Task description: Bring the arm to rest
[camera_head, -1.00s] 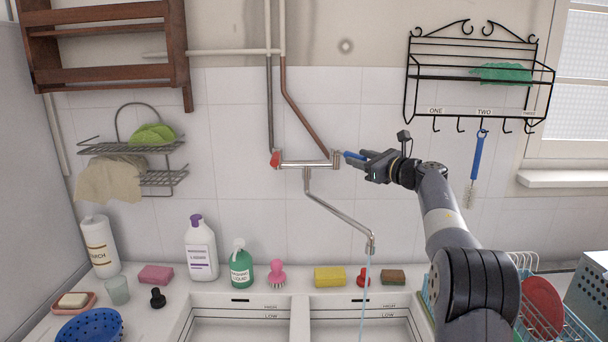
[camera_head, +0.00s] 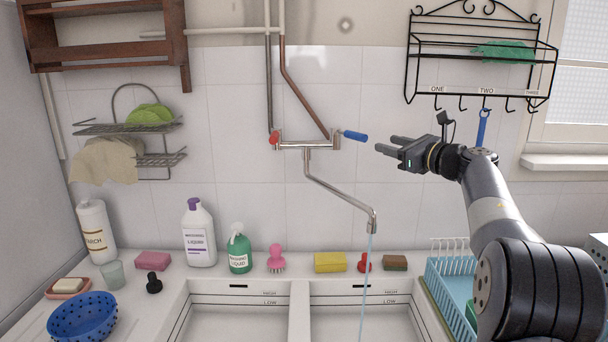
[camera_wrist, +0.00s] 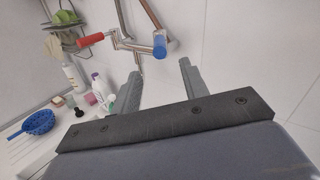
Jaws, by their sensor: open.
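My gripper (camera_head: 384,143) is open and empty in the head view. Its fingers point left toward the tap's blue handle (camera_head: 354,135), with a clear gap between them. In the wrist view my gripper (camera_wrist: 158,80) shows two spread fingers with nothing between. The blue handle (camera_wrist: 159,44) and the red handle (camera_wrist: 91,40) appear beyond the fingertips. The wall tap (camera_head: 308,145) has a red handle (camera_head: 274,138) on its left end. Water (camera_head: 366,270) runs from the spout into the right basin.
A black wire rack (camera_head: 480,75) with hooks and a hanging blue brush (camera_head: 483,128) is on the wall close to my arm. A blue dish rack (camera_head: 450,290) stands below it. Bottles, sponges and a pink brush (camera_head: 276,260) line the sink's back ledge.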

